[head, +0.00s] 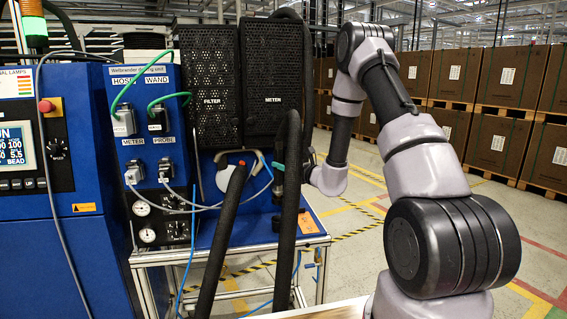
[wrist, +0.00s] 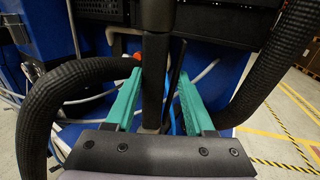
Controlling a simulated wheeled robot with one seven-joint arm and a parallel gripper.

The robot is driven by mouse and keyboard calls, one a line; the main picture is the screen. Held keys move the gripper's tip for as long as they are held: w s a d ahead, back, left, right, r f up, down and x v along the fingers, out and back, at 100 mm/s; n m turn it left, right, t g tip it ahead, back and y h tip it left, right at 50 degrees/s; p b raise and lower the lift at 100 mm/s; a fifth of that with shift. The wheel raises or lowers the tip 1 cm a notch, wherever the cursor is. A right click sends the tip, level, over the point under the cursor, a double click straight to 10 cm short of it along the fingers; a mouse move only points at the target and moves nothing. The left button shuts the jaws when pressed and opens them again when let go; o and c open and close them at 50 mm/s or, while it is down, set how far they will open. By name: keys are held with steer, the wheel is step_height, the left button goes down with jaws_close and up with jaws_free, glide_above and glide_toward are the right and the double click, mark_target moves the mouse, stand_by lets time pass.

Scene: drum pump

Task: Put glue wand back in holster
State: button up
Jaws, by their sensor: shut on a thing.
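My gripper (wrist: 158,80) has teal fingers and is shut on a dark upright bar, which I take to be the glue wand (wrist: 155,55). The bar stands between the fingers in the wrist view and runs up past the top edge. In the head view my gripper (head: 279,171) shows only as a bit of teal in front of the blue machine, beside a thick black hose (head: 289,215). This hose hides most of the grip and the wand there. I cannot make out the holster for certain in either view.
A second black hose (head: 224,240) with an orange end rises left of the gripper. Black hoses curve on both sides in the wrist view (wrist: 42,120). The blue cabinet (head: 60,240) with plugs and cables stands left, black perforated housings (head: 208,85) behind.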

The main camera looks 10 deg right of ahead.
steer(key=shift+f, duration=0.85)
steer(key=o, duration=1)
steer(key=shift+c, duration=0.2)
steer(key=v, duration=1.1)
stand_by(0.4)
